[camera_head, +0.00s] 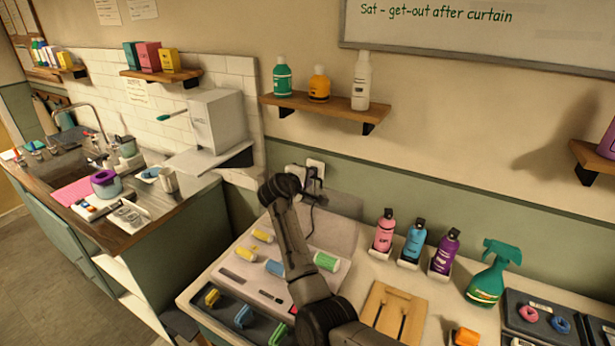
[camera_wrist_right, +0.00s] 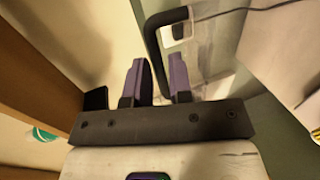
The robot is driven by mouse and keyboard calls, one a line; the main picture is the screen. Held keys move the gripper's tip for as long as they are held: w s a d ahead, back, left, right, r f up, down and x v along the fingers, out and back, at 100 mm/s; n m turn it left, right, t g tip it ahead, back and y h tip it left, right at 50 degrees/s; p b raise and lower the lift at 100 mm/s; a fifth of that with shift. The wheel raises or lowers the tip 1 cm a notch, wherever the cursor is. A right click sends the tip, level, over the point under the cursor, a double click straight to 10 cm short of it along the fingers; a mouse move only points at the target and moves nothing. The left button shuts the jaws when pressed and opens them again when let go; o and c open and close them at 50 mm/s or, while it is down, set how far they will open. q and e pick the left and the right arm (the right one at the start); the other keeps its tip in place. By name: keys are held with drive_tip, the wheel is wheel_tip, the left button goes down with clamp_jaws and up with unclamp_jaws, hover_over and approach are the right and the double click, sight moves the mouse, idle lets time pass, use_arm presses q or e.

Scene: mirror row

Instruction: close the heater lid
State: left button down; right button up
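The heater (camera_head: 262,272) is a pale box on the counter with several coloured rollers on its top. Its grey lid (camera_head: 338,238) stands open at the back, near the wall; my right arm crosses in front of part of it. My right gripper (camera_head: 312,182) is above the lid's upper edge, close to the wall socket. In the right wrist view, its two purple fingers (camera_wrist_right: 158,80) are apart. A black bar bent like a handle (camera_wrist_right: 153,45) shows between and beyond them; I cannot tell whether they touch it. My left gripper is out of view.
A wall shelf (camera_head: 315,106) with several bottles is above the arm. Pink, blue and purple bottles (camera_head: 414,243) and a green spray bottle (camera_head: 490,272) stand right of the heater. A dark tray (camera_head: 225,312) lies in front. A cable hangs from the socket (camera_head: 316,165).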

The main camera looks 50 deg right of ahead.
drive_tip(key=shift+d+f, duration=0.1)
drive_tip(key=shift+d, duration=0.35)
drive_tip(key=shift+c, duration=0.3)
clamp_jaws()
